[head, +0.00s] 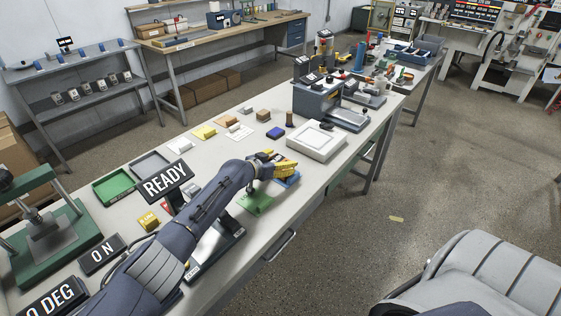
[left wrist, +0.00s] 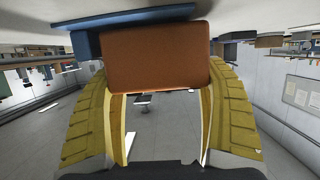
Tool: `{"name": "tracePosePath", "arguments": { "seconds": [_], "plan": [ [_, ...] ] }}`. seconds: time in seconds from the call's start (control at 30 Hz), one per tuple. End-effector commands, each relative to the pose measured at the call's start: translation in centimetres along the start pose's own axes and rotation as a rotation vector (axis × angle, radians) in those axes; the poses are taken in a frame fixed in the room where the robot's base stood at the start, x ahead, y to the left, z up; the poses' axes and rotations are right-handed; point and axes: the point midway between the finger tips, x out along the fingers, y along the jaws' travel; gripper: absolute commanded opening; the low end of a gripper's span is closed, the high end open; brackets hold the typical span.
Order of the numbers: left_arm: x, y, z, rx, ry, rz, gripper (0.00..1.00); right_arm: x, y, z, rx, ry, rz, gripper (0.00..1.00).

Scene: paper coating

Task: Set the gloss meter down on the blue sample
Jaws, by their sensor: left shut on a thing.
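My left gripper (head: 283,168) has yellow fingers and is over the front edge of the bench, just above the blue sample (head: 289,181). In the left wrist view its fingers (left wrist: 160,115) are shut on an orange-brown block, which I take as the gloss meter (left wrist: 157,57). The head view mostly hides the meter behind the fingers. The blue sample (left wrist: 88,40) shows as a flat slab partly behind the meter in the left wrist view. I cannot tell whether the two touch. A green sample (head: 255,203) lies beside it, under my left forearm. My right gripper is out of view.
A white flat device (head: 317,140) stands just beyond the blue sample. A green tray (head: 117,184) and a READY sign (head: 168,181) are at left. The bench's front edge is close.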

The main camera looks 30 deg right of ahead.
Motion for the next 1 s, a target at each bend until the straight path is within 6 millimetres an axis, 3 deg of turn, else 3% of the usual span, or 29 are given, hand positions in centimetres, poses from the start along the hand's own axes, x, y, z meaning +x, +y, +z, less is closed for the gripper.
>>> {"name": "tracePosePath", "arguments": {
  "seconds": [0.33,0.37,0.5,0.77,1.0],
  "plan": [
    [0.0,0.0,0.0,0.0,0.002,0.0,0.36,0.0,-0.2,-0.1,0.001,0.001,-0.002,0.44],
    [0.0,0.0,0.0,0.0,0.002,0.0,0.82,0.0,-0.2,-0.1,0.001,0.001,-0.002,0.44],
    [0.0,0.0,0.0,0.0,0.001,0.0,0.98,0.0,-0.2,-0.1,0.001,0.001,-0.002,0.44],
    [0.0,0.0,0.1,0.0,-0.001,0.0,1.0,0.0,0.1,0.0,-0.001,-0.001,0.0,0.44],
    [-0.6,-0.1,-1.2,0.004,0.001,0.001,1.0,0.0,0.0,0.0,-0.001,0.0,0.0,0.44]
  ]
}}
